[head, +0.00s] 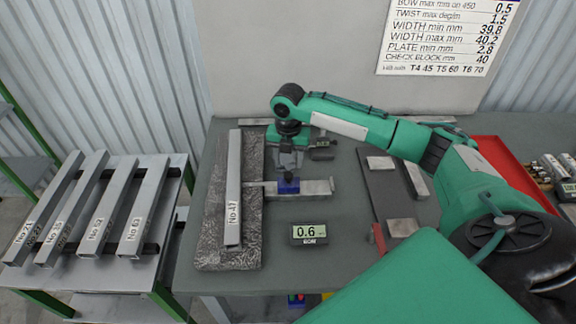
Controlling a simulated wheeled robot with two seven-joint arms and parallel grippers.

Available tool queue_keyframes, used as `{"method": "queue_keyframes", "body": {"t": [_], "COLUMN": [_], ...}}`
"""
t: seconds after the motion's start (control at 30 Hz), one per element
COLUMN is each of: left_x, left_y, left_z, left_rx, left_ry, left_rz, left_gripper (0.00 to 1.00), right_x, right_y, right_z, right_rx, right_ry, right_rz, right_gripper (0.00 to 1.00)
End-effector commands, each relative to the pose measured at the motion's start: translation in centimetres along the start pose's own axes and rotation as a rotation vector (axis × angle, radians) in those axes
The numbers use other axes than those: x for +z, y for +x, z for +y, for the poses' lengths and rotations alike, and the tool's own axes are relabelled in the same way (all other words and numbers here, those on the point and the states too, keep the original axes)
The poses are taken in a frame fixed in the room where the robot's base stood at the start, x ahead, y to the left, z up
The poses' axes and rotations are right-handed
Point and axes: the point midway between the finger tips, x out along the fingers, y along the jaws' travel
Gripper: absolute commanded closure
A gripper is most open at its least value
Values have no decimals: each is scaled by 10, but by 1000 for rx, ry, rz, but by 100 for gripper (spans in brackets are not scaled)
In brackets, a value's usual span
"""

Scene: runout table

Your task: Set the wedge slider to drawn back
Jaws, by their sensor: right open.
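The wedge slider is a flat metal piece (316,188) with a blue block (289,187) on it, on the grey table. Its thin left end points at the long metal bar marked No 47 (233,190). I cannot tell whether that end touches the bar. My right gripper (288,168) is open and points down right over the blue block. Its fingers hide part of the block's upper side, and I cannot tell whether they touch it. My left gripper is not in view.
The bar lies on a dark mottled slab (255,240). A small display (309,233) reading 0.6 stands in front of the slider. Several bars lie on a rack (85,258) at left. A dark plate with metal blocks and a red tray (505,160) are at right.

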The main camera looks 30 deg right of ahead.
Motion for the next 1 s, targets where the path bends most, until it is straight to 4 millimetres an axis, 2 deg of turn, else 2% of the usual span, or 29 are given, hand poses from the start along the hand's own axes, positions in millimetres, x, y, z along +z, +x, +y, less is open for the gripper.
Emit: {"method": "queue_keyframes", "body": {"t": [0.1,0.23,0.4,0.67,0.9,0.93,1.0], "left_x": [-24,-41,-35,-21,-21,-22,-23], "left_y": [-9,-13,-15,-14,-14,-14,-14], "left_z": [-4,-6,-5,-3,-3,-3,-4], "left_rx": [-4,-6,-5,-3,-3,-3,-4], "left_ry": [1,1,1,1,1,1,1], "left_rz": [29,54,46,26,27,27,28], "left_gripper": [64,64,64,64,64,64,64], "right_x": [0,0,0,0,0,0,0], "right_y": [20,37,48,49,49,49,49], "right_z": [-1,0,0,0,0,0,0], "right_rx": [-3,-1,0,0,0,0,0], "right_ry": [0,1,0,0,0,0,0], "right_rz": [1,0,-1,-1,-1,-1,-2], "right_gripper": [52,52,52,52,97,100,100]}}
